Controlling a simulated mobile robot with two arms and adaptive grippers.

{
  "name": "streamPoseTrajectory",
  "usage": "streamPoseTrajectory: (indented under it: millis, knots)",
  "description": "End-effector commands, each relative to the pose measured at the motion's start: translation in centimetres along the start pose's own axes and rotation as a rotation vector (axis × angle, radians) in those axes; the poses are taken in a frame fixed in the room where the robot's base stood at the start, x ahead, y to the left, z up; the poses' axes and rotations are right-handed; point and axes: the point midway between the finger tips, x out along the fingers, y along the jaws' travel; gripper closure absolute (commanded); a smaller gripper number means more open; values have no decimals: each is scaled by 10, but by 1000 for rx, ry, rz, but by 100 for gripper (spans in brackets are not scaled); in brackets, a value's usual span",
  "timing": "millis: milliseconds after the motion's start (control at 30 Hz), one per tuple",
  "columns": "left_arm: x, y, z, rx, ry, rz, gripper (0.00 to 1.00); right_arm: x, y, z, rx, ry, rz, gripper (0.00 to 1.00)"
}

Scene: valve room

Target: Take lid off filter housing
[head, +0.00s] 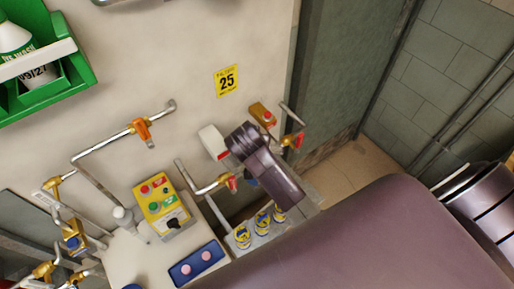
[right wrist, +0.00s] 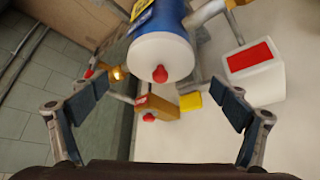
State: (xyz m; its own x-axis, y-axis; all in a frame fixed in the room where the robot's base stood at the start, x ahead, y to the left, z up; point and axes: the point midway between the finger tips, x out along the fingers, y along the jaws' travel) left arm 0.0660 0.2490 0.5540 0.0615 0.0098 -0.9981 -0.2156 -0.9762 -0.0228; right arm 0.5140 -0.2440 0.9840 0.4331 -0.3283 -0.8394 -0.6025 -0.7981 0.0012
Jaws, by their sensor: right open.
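The filter housing shows in the right wrist view as a blue cylinder (right wrist: 168,17) with a white lid (right wrist: 163,55) that carries a red knob (right wrist: 160,74). The lid sits on the housing. My right gripper (right wrist: 165,90) is open, with one finger on each side of the knob in the picture and nothing between the pads. I see no contact with the lid. In the head view my right arm covers the gripper and most of the housing. My left gripper is in neither view.
A white box with a red patch (right wrist: 252,68) is beside the housing. Pipes and an orange valve (head: 141,130) run along the wall. A yellow control box (head: 162,207), several small cans (head: 243,237) and a dark blue panel (head: 197,264) crowd the area below.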

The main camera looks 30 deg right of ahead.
Motion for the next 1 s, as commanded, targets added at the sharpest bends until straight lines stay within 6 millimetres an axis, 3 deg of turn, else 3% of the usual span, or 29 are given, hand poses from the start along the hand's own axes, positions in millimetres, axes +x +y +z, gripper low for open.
streamPoseTrajectory:
  millis: [67,233,400,533,800,1000]
  knots:
    - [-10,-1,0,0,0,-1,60,8,1,-4,-1,-1,3,8]
    - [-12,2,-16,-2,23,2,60,26,0,-2,0,0,1,8]
    - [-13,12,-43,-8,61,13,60,31,-1,-2,0,1,-2,8]
    - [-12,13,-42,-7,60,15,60,31,-1,-2,0,0,-2,8]
    - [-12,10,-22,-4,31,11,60,31,-1,-2,0,0,-1,37]
    - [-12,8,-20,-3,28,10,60,31,-1,-2,0,0,-1,59]
